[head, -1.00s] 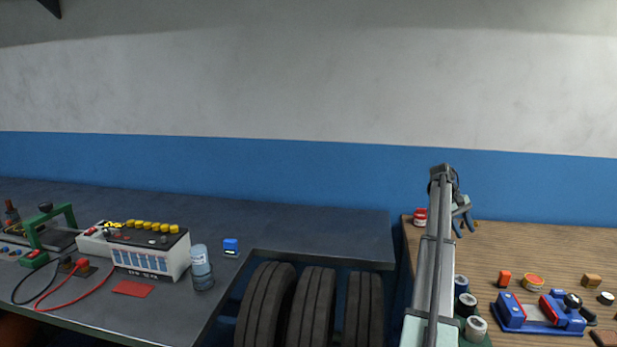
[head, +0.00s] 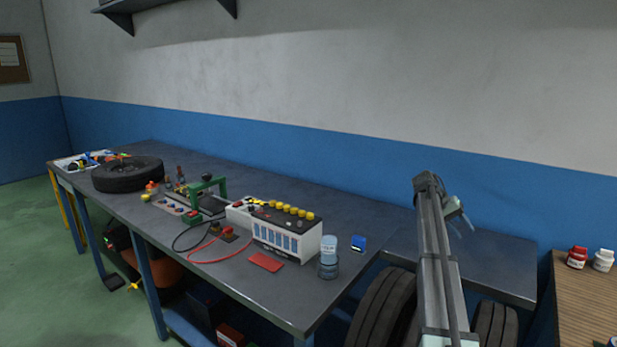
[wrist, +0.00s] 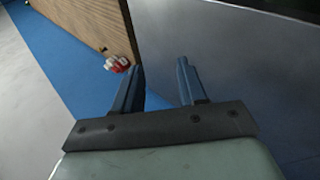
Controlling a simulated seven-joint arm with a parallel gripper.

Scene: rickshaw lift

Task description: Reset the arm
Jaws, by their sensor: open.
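My gripper (head: 461,223) is at the far end of my raised arm, right of the middle in the head view. In the wrist view, my gripper (wrist: 158,82) has its two dark blue fingers apart with nothing between them. It is in the air, clear of everything I can see. The arm covers part of the dark workbench and the tires behind it.
A wooden table (head: 585,300) is at right.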

